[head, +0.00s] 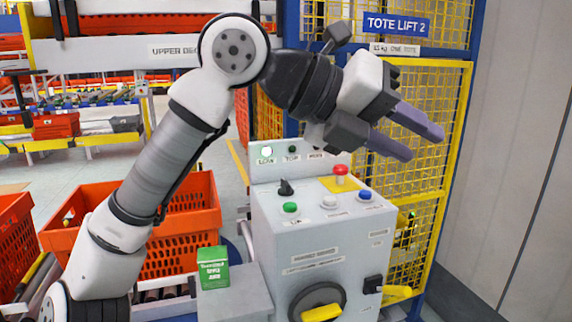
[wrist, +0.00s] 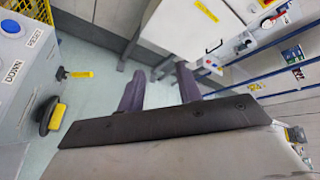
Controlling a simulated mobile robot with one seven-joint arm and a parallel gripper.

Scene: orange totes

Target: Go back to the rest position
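My gripper (head: 408,140) is raised above the right side of the grey control box in the head view, its two purple fingers pointing right and slightly down. The fingers stand apart with nothing between them. The wrist view also shows my gripper (wrist: 160,90), with floor visible between its spread fingers. The control box (head: 315,240) carries a red button (head: 341,170), a green button (head: 290,207), a white button, a blue button (head: 365,195) and a black selector knob (head: 286,187). My gripper touches none of them.
A yellow mesh cage (head: 425,170) marked Tote Lift 2 stands behind the box. Orange totes (head: 185,217) sit on a conveyor at left. A green carton (head: 213,268) stands on a grey block beside the box. A plain wall (head: 520,150) is at right. Floor (wrist: 100,75) shows below the gripper.

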